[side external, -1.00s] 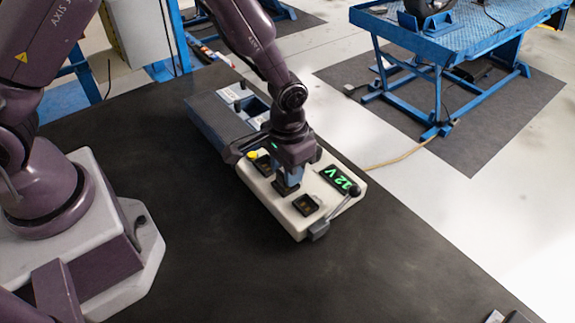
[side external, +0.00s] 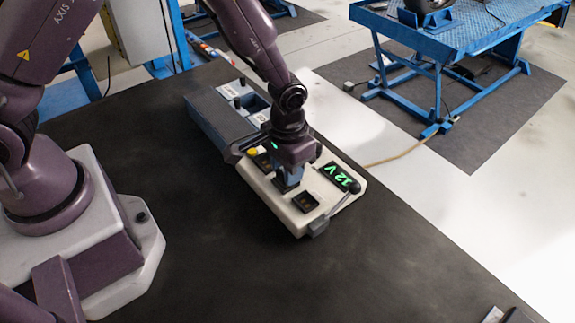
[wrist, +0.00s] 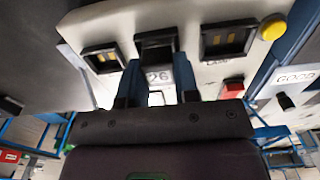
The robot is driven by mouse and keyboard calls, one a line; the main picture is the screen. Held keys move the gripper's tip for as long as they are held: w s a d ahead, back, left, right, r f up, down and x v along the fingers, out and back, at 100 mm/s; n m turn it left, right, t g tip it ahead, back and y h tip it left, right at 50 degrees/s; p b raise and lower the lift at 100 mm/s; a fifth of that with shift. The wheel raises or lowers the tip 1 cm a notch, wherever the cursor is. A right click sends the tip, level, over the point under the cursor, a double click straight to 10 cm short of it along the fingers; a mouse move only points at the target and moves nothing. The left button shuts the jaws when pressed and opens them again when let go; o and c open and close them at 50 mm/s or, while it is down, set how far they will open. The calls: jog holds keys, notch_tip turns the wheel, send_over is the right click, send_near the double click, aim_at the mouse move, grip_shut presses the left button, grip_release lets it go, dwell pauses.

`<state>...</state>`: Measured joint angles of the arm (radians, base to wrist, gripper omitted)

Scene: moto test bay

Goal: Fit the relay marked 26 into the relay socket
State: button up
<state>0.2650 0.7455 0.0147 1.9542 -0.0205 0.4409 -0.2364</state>
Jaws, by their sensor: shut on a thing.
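My gripper (side external: 289,179) is shut on the relay marked 26 (wrist: 158,76), whose white label faces the wrist camera between the two fingers (wrist: 157,92). It holds the relay low over the cream test unit (side external: 333,204), at the middle socket (wrist: 154,42). The relay's far end meets or overlaps that dark socket in the wrist view. I cannot tell whether its pins are in. A left socket (wrist: 103,60) and a right socket (wrist: 229,38) show brass contacts. In the side view most of the relay is hidden by my gripper.
The unit carries a green 12 V display (side external: 339,179), a lever (side external: 346,195), a yellow button (wrist: 272,27) and a red part (wrist: 233,88). A blue-grey tray (side external: 212,118) with compartments adjoins it; a GOOD label (wrist: 294,78) shows there. The dark bench (side external: 240,270) in front is clear.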

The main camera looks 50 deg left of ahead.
dwell(0.3)
jog(key=o, duration=1)
jog(key=shift+r, duration=3.55)
jog(key=shift+s+a+f, duration=0.1)
jog(key=shift+s, duration=0.25)
jog(key=s+a+r+t, duration=0.2)
jog(key=s+a+r, duration=0.1)
jog(key=s+r, duration=0.2)
jog(key=s+a+r+t, duration=0.1)
jog(key=s+a+r, duration=0.2)
jog(key=r, duration=0.6)
jog(key=s+a+r+t, duration=0.2)
jog(key=s+a+r, duration=0.1)
jog(key=s+r, duration=0.5)
jog(key=shift+s+a+t, duration=0.1)
jog(key=shift+t, duration=0.2)
